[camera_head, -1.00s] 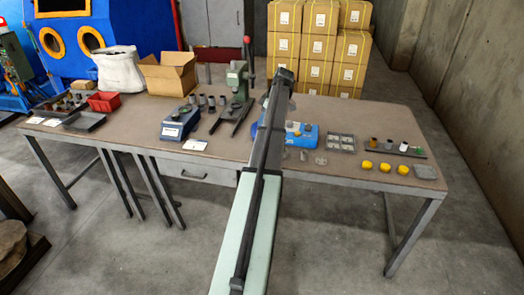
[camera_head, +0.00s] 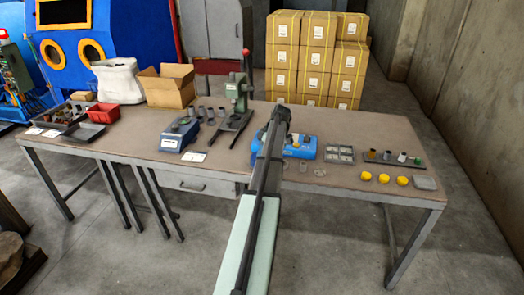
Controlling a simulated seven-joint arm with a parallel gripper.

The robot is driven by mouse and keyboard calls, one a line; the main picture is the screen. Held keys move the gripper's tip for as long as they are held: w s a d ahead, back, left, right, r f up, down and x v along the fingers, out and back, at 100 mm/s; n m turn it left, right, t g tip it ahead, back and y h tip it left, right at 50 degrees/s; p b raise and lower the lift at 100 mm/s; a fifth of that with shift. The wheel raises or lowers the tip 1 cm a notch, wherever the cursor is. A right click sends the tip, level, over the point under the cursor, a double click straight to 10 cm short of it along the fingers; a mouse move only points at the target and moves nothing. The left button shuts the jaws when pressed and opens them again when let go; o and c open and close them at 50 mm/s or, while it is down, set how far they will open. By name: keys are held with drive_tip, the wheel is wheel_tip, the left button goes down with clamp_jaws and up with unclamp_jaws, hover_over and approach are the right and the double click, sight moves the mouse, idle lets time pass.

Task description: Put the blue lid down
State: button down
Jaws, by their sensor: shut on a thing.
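A blue object (camera_head: 305,148) lies on the table just right of my arm, with small grey and dark parts on or in front of it. A strip of blue also shows left of the arm. My arm crosses the middle of it, so I cannot tell whether this is the blue lid, or one piece or two. My arm reaches from the bottom edge to above the table's middle. My gripper and its fingers are hidden behind the arm, as is anything they hold.
A green press (camera_head: 238,95) with a red-knobbed lever stands left of my arm. A blue scale (camera_head: 178,135) is further left. Right are a compartment tray (camera_head: 340,154), yellow pieces (camera_head: 383,178) and a dark rack (camera_head: 395,160). Clear tabletop lies at the back right.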

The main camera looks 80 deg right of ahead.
drive_tip(key=c, duration=0.9)
unclamp_jaws()
drive_tip(key=shift+f, duration=0.1)
drive_tip(key=shift+o, duration=0.2)
drive_tip(key=v, duration=1.2)
